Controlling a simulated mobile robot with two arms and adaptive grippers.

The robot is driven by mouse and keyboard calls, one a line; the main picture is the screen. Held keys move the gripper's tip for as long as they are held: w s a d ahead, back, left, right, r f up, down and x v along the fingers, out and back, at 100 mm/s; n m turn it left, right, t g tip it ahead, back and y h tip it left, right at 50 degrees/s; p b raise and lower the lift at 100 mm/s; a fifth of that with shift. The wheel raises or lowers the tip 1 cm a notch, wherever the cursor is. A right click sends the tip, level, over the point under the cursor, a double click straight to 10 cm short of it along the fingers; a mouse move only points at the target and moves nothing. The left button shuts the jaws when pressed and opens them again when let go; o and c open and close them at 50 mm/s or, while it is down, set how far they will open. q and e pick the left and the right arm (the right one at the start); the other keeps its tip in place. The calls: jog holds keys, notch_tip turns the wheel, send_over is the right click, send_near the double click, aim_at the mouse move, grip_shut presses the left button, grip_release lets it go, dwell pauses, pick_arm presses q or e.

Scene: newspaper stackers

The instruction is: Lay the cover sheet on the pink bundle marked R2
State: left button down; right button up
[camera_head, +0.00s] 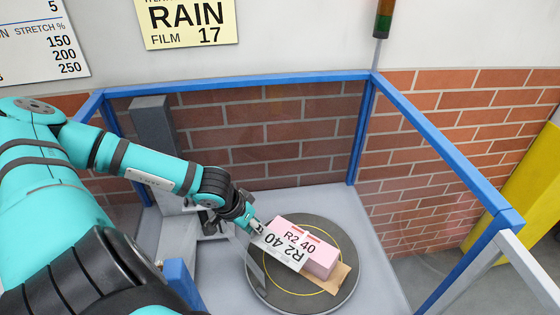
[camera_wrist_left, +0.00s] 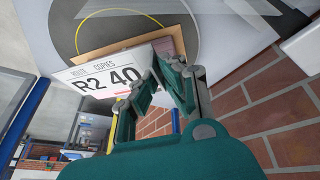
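The pink bundle (camera_head: 322,262) marked R2 40 lies on a brown board (camera_head: 337,282) on the round dark turntable (camera_head: 262,287). A little pink of the bundle (camera_wrist_left: 164,46) also shows in the left wrist view. The white cover sheet (camera_head: 280,248), printed R2 40, is upside down in the head view and overlaps the bundle's left side. It fills the middle of the wrist view (camera_wrist_left: 100,78). My left gripper (camera_head: 258,228) is shut on the sheet's edge. I cannot tell whether the sheet touches the bundle. My right gripper is out of view.
A blue frame (camera_head: 230,82) with clear panels surrounds the turntable on the back and right. A grey post (camera_head: 153,135) stands at the back left. A yellow post (camera_head: 522,190) is outside at the far right. Grey floor is free right of the turntable.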

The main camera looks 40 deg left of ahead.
pick_arm(q)
jog(key=p, duration=0.3)
send_over(282, 225)
jog(key=s, duration=0.2)
jog(key=shift+w+f, duration=0.1)
jog(key=shift+f, duration=0.1)
jog(key=shift+w+f, duration=0.15)
jog(key=shift+w, duration=0.1)
jog(key=shift+f+p, duration=0.25)
jog(key=shift+p, duration=0.05)
notch_tip(282, 225, down, 2)
jog(key=shift+s+f+p, duration=0.1)
jog(key=shift+p, duration=0.7)
jog(key=shift+a+f, duration=0.1)
jog(key=shift+f, duration=0.3)
jog(key=c, duration=1.5)
grip_release()
